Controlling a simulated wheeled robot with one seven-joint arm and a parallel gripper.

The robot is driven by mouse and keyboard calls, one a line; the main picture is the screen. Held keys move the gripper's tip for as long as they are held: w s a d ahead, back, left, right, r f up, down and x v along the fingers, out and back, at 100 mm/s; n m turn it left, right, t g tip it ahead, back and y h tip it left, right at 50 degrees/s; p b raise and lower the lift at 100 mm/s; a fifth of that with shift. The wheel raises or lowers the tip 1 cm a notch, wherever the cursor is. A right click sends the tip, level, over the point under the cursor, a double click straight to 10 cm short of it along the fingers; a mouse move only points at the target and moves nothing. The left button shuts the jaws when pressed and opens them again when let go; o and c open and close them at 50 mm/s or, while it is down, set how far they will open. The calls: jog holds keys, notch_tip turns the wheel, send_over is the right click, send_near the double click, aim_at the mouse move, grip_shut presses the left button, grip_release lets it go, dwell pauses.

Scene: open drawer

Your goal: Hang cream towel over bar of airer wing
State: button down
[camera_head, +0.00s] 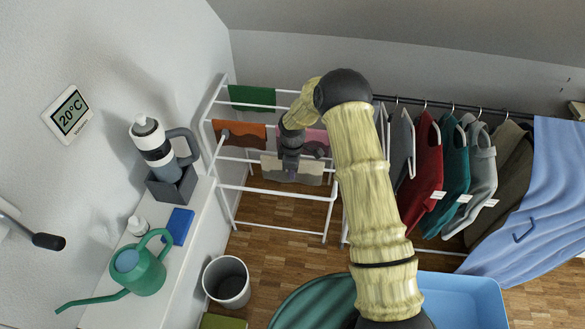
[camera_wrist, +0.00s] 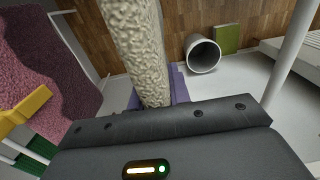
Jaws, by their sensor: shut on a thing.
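The cream towel (camera_head: 309,174) shows below my gripper (camera_head: 290,166) in the head view, among the bars of the white airer (camera_head: 285,194). In the wrist view the cream towel (camera_wrist: 133,38) stretches away as a narrow textured strip from between my fingers (camera_wrist: 160,92). My gripper is shut on it. The gripper hides part of the towel and the bars behind, so I cannot tell whether the towel touches a bar of the wing.
A green cloth (camera_head: 252,97), an orange cloth (camera_head: 240,135) and a pink cloth (camera_head: 316,138) hang on the airer near my gripper. A grey bin (camera_head: 227,283) stands at front left. Clothes on a rail, including a red garment (camera_head: 423,175), hang to the right.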

jog(key=shift+f+b, duration=0.65)
jog(key=shift+f, duration=0.5)
jog(key=c, duration=1.2)
grip_release()
jog(key=shift+c, duration=0.2)
jog(key=shift+r, duration=0.1)
notch_tip(320, 180, up, 17)
jog(key=shift+r+b, duration=0.15)
jog(key=shift+b, duration=1.05)
jog(key=s+d+r+m+t, duration=0.1)
jog(key=s+d+m, duration=0.3)
jog(key=s, duration=0.4)
jog(key=s+d+r+m, duration=0.2)
jog(key=s+d+m, duration=0.2)
jog(key=s, duration=0.5)
jog(key=s+d+r+m+t, duration=0.1)
jog(key=s+d+m, duration=0.3)
jog(key=s+m, duration=0.3)
jog(key=shift+s+r+m+t, duration=0.3)
jog(key=shift+s+r+m, duration=0.1)
jog(key=shift+s, duration=0.65)
